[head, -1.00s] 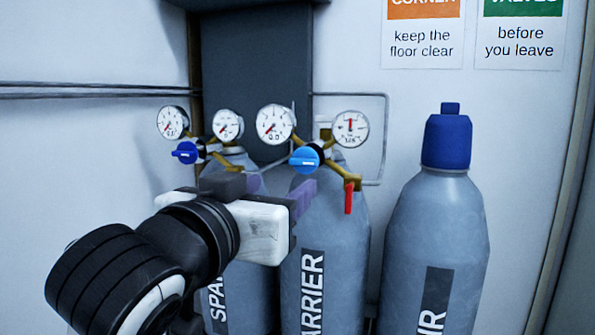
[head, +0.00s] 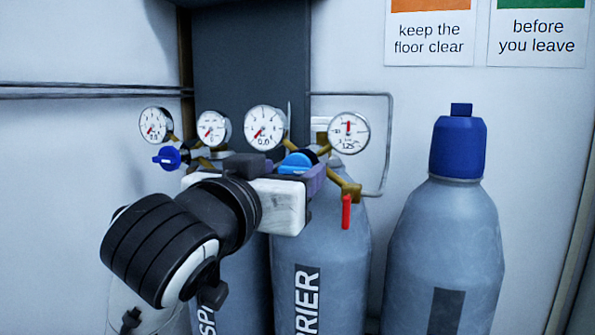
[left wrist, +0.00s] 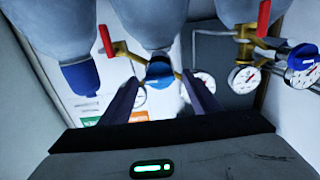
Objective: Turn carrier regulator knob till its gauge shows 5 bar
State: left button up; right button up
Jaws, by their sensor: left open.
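The carrier regulator's blue knob (head: 297,162) sits above the cylinder marked CARRIER (head: 318,265), its lower part hidden by my gripper in the head view. Its left gauge (head: 264,128) reads 0.0, with the needle at the low end. Its right gauge (head: 349,132) reads about 125, with the needle upright. My left gripper (head: 283,176) is open just in front of the knob. In the left wrist view, the knob (left wrist: 160,72) shows between the two spread fingertips, with no clear contact. My right gripper is not in view.
A red valve lever (head: 346,212) hangs right of the knob. The neighbouring regulator has its own blue knob (head: 167,158) and two gauges (head: 156,125) on the left. A blue-capped cylinder (head: 445,255) stands at the right. Thin pipes (head: 388,140) run along the wall.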

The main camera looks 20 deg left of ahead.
pick_arm(q)
jog(key=shift+s, duration=0.15)
jog(key=shift+c, duration=0.7)
jog(key=c, duration=0.9)
